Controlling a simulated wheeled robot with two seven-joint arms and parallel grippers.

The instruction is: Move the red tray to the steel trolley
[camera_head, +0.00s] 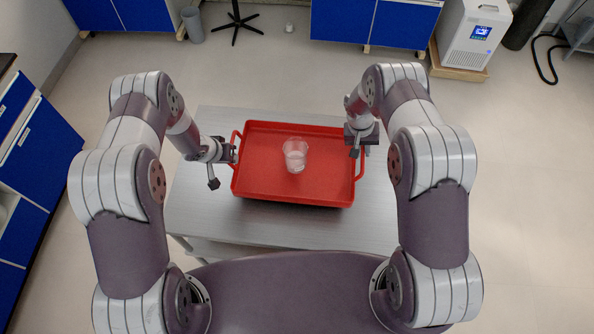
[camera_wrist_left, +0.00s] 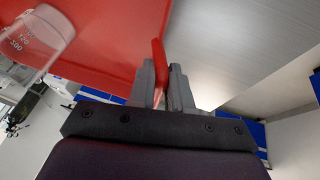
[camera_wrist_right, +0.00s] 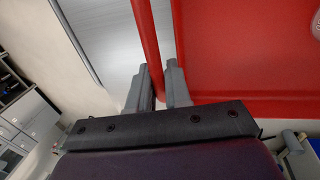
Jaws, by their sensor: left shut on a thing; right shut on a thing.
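The red tray (camera_head: 270,190) is in the middle of the head view, over the grey steel trolley top (camera_head: 300,228). I cannot tell whether it rests on the top or hangs just above it. A clear beaker (camera_head: 295,153) stands upright on the tray. My left gripper (camera_head: 234,153) is shut on the tray's left handle; the left wrist view shows the red handle (camera_wrist_left: 158,62) between its fingers. My right gripper (camera_head: 359,148) is shut on the right handle (camera_wrist_right: 148,45), which passes between its fingers in the right wrist view.
Blue cabinets (camera_head: 30,150) stand at the left and more (camera_head: 370,22) along the back. A white machine (camera_head: 473,35) stands at the back right. A grey bin (camera_head: 193,24) and a black chair base (camera_head: 235,22) are at the back left. The floor right of the trolley is clear.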

